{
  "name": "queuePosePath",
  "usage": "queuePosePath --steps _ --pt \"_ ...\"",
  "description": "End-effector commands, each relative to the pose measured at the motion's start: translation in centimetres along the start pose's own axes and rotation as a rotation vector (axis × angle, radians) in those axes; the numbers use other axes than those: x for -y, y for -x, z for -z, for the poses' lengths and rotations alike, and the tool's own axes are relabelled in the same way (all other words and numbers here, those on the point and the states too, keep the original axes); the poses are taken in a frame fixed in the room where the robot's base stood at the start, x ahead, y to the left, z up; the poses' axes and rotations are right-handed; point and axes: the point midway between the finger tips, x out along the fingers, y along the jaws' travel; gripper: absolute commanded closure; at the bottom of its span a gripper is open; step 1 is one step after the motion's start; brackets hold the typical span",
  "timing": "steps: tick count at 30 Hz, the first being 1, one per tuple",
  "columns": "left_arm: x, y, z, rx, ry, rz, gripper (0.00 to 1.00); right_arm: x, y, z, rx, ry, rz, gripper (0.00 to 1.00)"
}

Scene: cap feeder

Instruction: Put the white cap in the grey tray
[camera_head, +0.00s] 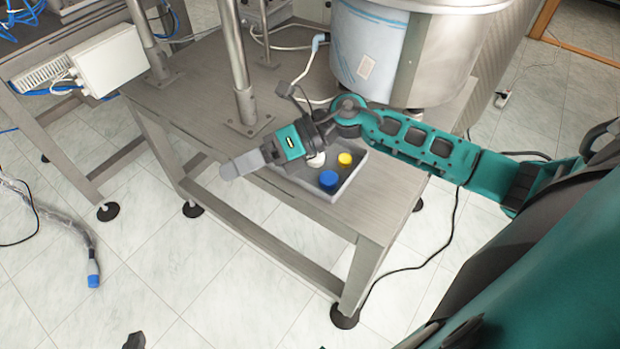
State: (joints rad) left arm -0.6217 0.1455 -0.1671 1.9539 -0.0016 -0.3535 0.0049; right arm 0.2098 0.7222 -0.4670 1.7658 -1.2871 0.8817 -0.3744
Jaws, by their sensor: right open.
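The white cap (316,161) shows just beside my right gripper's body, which partly hides it. It appears to be inside the grey tray (343,187), towards its back left. The tray sits on the bench near its front edge, and my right gripper hides its left part. A blue cap (328,180) and a yellow cap (345,159) are also in the tray. My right gripper (233,168) is open, above the tray's left side, its fingers pointing left past the bench edge. Nothing shows in it. A dark tip at the bottom edge seems to be my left gripper (135,342); its jaws are unclear.
A large metal bowl feeder (405,55) stands on the bench (200,100) behind my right arm. A metal post (238,70) rises left of the gripper. Another bench (60,45) with a white box is at the far left. The bench's right front corner is clear.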

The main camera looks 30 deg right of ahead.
Motion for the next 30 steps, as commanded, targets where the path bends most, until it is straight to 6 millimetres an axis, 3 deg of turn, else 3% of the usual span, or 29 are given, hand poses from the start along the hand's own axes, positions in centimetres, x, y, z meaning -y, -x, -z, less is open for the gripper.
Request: queuePosePath --steps 1,4,8,12,15,18,21,30 --pt "0.0 0.0 0.1 -0.001 0.0 0.0 1.0 -1.6 -1.3 -0.1 0.153 -0.189 -0.094 0.34" --pt "0.0 0.0 0.1 -0.002 0.0 0.0 1.0 -2.2 -1.5 -1.0 0.448 -0.598 -0.226 0.34" --pt "-0.1 0.0 0.1 -0.002 0.001 -0.001 1.0 1.3 0.3 0.9 0.803 -1.194 -0.313 0.34" --pt "-0.1 0.0 0.1 -0.003 0.002 -0.002 1.0 5.9 2.0 7.8 1.103 -1.809 -0.315 0.34" --pt "-0.2 0.0 0.2 -0.003 0.002 -0.003 1.0 7.4 2.4 13.3 1.241 -2.144 -0.284 0.34" --pt "-0.2 0.0 0.2 -0.003 0.002 -0.003 1.0 7.8 2.5 17.2 1.32 -2.361 -0.253 0.34" --pt "-0.2 0.0 0.2 -0.003 0.002 -0.003 1.0 7.8 2.4 19.1 1.353 -2.464 -0.236 0.34" --pt "-0.2 0.1 0.3 -0.003 0.002 -0.004 1.0 7.7 2.4 19.4 1.357 -2.481 -0.23 0.34"
